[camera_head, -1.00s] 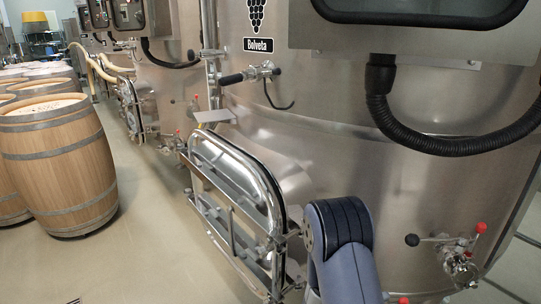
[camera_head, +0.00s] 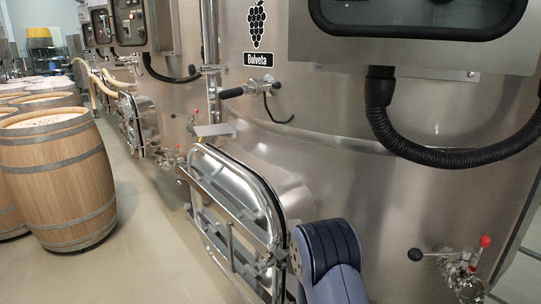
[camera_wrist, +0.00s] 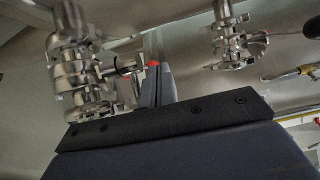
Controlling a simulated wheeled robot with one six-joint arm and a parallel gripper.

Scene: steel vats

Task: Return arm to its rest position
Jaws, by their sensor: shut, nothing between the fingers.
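My arm (camera_head: 330,262), blue-grey with a dark ribbed joint, rises at the bottom of the head view in front of a steel vat (camera_head: 330,180). It overlaps the right edge of the vat's oval door (camera_head: 262,200) in the picture; I cannot tell how close they are. My gripper is outside the head view. In the wrist view my gripper (camera_wrist: 156,82) shows as narrow grey fingers, together and empty, beyond a black bolted plate.
A valve with red and black knobs (camera_head: 460,268) sticks out low at right. A black hose (camera_head: 420,150) hangs from the vat's box. Wooden barrels (camera_head: 62,185) stand at left. The floor (camera_head: 150,245) between barrels and vat is clear.

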